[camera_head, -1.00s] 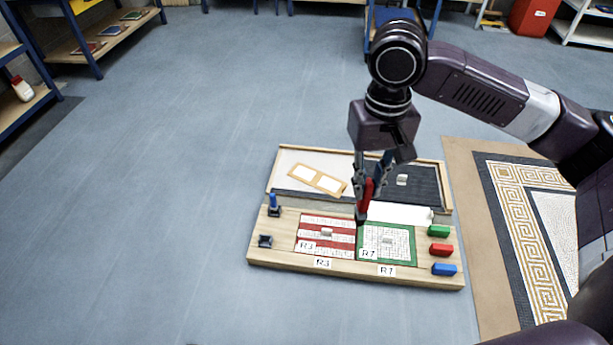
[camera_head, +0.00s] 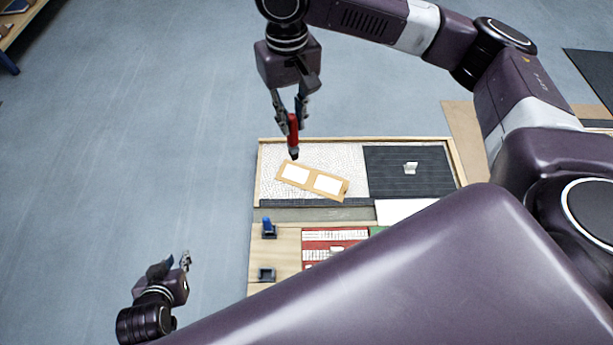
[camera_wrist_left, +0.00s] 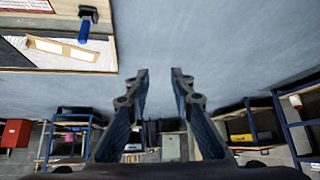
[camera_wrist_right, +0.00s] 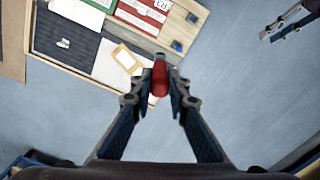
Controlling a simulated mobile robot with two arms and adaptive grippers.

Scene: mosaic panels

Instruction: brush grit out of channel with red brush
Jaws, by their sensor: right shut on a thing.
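The red brush (camera_head: 293,137) is in my right gripper (camera_head: 291,118), its dark tip pointing down over the far left part of the mosaic panel, near the tan card. In the right wrist view the red brush (camera_wrist_right: 160,78) is pinched between the fingertips. My left gripper (camera_head: 177,262) is left of the board, low in the head view. Its fingertips (camera_wrist_left: 160,73) are apart and empty.
The tan card (camera_head: 312,181) with two white windows lies on the pale mosaic. A small pale piece (camera_head: 411,168) sits on the dark panel (camera_head: 430,185). A blue-handled tool (camera_head: 267,226) stands in a holder above an empty-looking holder (camera_head: 267,274).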

